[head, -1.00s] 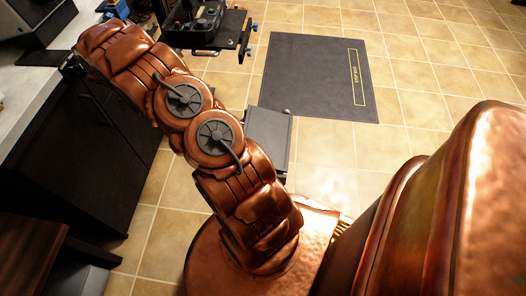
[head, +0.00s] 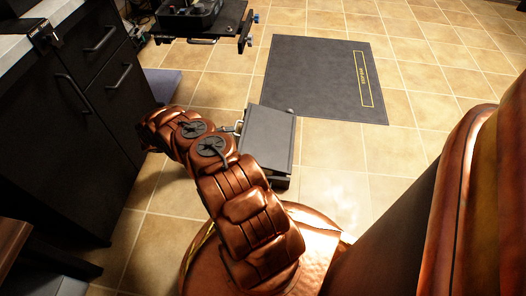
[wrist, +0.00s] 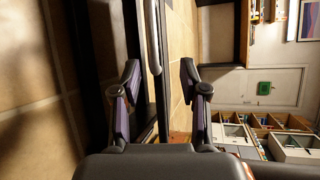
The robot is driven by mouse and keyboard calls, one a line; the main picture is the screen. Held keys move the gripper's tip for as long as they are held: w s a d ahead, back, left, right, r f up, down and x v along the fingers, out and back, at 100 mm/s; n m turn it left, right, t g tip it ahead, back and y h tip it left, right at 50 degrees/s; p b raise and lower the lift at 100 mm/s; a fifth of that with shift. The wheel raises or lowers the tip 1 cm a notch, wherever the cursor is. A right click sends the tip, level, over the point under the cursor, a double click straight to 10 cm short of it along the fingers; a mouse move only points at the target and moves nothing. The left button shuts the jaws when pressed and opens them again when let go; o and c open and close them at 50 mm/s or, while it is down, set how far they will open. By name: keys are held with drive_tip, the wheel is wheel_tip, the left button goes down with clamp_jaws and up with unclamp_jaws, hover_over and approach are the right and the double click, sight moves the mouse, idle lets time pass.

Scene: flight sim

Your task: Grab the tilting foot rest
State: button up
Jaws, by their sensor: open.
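A grey, flat-topped box-like piece with dark sides, which looks like the tilting foot rest (head: 268,138), lies on the tiled floor beside my arm. A small silver bracket shows at its left edge. In the head view my folded arm covers part of its near left side, and my gripper is hidden there. In the wrist view my gripper (wrist: 158,80) is open, its two fingers spread and empty. A dark panel (wrist: 113,40) and a silver bar (wrist: 153,40) show beyond and between the fingertips; I cannot tell for sure whether they belong to the foot rest.
Black cabinets (head: 75,130) with dark handles stand at the left. A dark raised platform (head: 205,28) stands at the back. A dark grey floor mat (head: 315,75) lies behind the foot rest. Open tiled floor (head: 430,65) lies to the right. Shelves (wrist: 285,140) and a door show in the wrist view.

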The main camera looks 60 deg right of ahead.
sight(246, 132)
drive_tip(key=shift+s+d+f+n+g+b, duration=0.2)
drive_tip(key=shift+s+d+f+b, duration=0.15)
drive_tip(key=shift+s+d, duration=0.25)
drive_tip(key=shift+s+d+f+n+g+b, duration=0.1)
drive_tip(key=shift+s+d+f+n+b, duration=0.25)
drive_tip(key=shift+s, duration=0.3)
drive_tip(key=b+x, duration=0.2)
drive_tip(key=x, duration=0.2)
drive_tip(key=shift+s+d+f+b, duration=0.1)
drive_tip(key=shift+f+b, duration=0.15)
drive_tip(key=shift+b, duration=0.05)
drive_tip(key=shift+s+d+r, duration=0.1)
drive_tip(key=shift+s+d, duration=0.2)
drive_tip(key=shift+c, duration=0.2)
clamp_jaws()
drive_tip(key=shift+r+h, duration=0.1)
drive_tip(key=shift+h, duration=0.2)
